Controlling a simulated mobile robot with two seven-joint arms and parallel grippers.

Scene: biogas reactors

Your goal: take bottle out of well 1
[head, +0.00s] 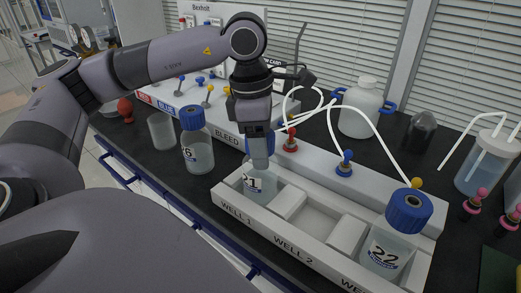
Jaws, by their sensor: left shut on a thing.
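A clear bottle with a "1" label (257,184) stands in well 1 at the left end of the white well rack (240,208). My left gripper (260,160) comes down from above and is shut on this bottle at its top. The gripper hides most of the blue cap. The bottle looks upright, with its lower part inside the well. Well 2 (307,222), to its right, is empty. A blue-capped bottle labelled 22 (388,247) stands in the well at the right. My right gripper is not in view.
A blue-capped bottle labelled 6 (197,150) and an open glass beaker (161,131) stand left of the rack. Behind the rack are valves, white tubing and a white jug (359,108). A lidded container (488,162) stands at the right.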

